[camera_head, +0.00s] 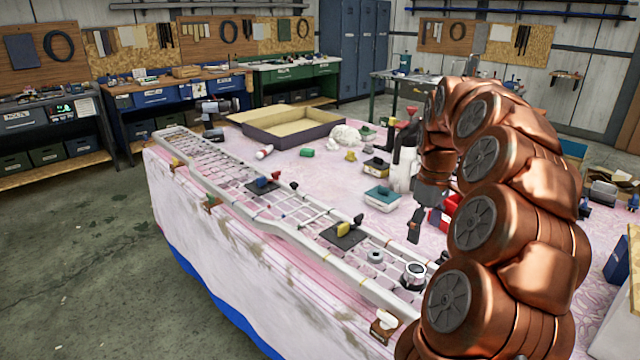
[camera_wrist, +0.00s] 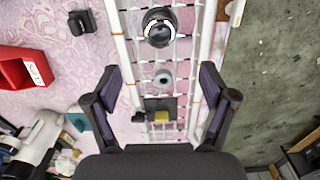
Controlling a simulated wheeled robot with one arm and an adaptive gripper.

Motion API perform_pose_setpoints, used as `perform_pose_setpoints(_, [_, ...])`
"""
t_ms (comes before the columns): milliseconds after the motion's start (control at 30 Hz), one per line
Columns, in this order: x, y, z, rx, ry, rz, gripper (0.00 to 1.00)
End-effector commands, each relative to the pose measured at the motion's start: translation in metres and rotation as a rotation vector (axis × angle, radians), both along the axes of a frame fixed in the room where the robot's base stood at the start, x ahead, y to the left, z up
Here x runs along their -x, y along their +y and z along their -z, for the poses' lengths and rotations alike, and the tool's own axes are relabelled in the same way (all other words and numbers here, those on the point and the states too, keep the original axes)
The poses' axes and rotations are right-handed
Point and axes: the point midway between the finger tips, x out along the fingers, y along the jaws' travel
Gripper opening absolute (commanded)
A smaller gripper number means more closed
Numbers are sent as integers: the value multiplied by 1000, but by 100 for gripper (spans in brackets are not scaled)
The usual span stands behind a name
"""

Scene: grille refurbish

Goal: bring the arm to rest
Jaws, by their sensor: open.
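My gripper (camera_head: 415,226) hangs from my copper-coloured arm above the right part of the work table. In the wrist view my gripper (camera_wrist: 160,100) is open, with its two dark fingers wide apart and nothing between them but the view down onto the grille. The long white grille (camera_head: 292,217) lies along the front edge of the table, below my gripper and apart from it. It also shows in the wrist view (camera_wrist: 120,40). A round black and silver knob-like piece (camera_head: 413,274) sits on the grille's right end, and it shows in the wrist view (camera_wrist: 159,27).
The table (camera_head: 300,170) has a pink patterned cover. Dark pads with a yellow block (camera_head: 344,230) and a blue block (camera_head: 262,184) lie on the grille. Grey floor (camera_head: 80,270) is clear in front.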

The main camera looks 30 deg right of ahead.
Motion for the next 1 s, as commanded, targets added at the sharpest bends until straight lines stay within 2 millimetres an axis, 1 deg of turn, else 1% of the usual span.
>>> perform_pose_setpoints(167, [0, 3, -1, 0, -1, -2, 83])
perform_pose_setpoints(267, [-2, 20, -5, -4, -3, -13, 83])
perform_pose_setpoints(367, [-3, 53, -11, -10, -3, -32, 83])
perform_pose_setpoints(467, [1, 97, -17, -15, 1, -48, 83])
perform_pose_setpoints(500, [5, 114, -19, -18, 3, -51, 83])
perform_pose_setpoints(633, [23, 166, -22, -23, 19, -53, 83])
perform_pose_setpoints(733, [42, 201, -21, -22, 31, -44, 83])
perform_pose_setpoints(800, [58, 224, -19, -22, 42, -34, 83])
perform_pose_setpoints(867, [73, 241, -16, -20, 57, -20, 83])
perform_pose_setpoints(900, [84, 252, -14, -17, 65, -9, 83])
perform_pose_setpoints(1000, [112, 275, -7, -12, 83, 24, 83])
